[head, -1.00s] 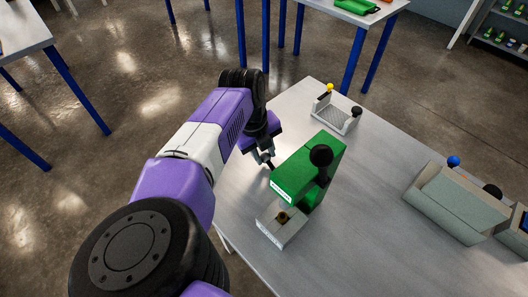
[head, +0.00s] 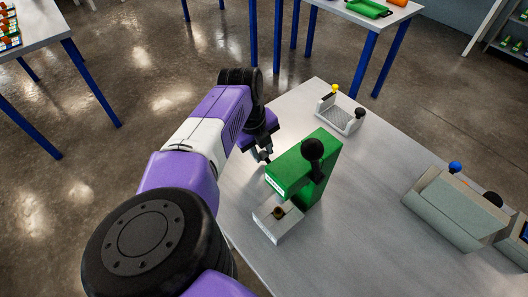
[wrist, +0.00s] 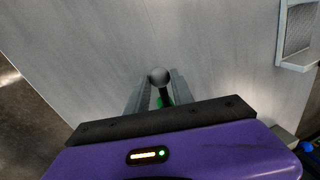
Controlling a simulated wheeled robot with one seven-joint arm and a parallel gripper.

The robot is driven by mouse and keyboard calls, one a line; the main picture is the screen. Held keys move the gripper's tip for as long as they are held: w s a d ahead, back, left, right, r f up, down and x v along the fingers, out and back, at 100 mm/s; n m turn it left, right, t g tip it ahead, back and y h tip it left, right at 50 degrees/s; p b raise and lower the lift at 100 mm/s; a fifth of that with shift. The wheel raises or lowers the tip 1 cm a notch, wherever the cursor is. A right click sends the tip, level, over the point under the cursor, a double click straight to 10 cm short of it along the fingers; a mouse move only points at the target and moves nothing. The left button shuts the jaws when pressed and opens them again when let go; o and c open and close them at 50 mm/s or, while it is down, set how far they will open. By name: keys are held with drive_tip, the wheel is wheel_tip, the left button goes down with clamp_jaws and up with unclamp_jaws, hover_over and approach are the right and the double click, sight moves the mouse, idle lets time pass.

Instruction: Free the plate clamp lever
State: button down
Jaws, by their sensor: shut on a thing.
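A green clamp body (head: 292,165) stands on the grey table, with a black ball knob (head: 312,148) on its right side. A small pale block (head: 277,222) with a brownish round spot on top sits at its front. My gripper (head: 265,157) is low at the left, far side of the green body, apart from the black ball in the head view. In the wrist view, its fingers (wrist: 158,92) are closed about a round greyish knob (wrist: 158,76) on a dark stem, with a bit of green below.
A grey angled box (head: 445,205) with a blue knob (head: 455,167) stands at the right. The tabletop between them is clear.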

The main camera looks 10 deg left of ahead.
drive_tip(key=shift+r+n+p, duration=0.25)
drive_tip(key=shift+n+p, duration=0.05)
drive_tip(key=shift+p, duration=0.05)
drive_tip(key=shift+s+a+f+n+p, duration=0.1)
drive_tip(key=shift+s+a+n+p, duration=0.25)
drive_tip(key=shift+p, duration=0.3)
drive_tip(key=c, duration=1.5)
unclamp_jaws()
drive_tip(key=shift+f, duration=0.1)
drive_tip(key=shift+o, duration=0.2)
wheel_tip(320, 180, up, 8)
drive_tip(key=s+a+b, duration=0.1)
drive_tip(key=shift+f, duration=0.15)
drive_tip(key=shift+s, duration=0.1)
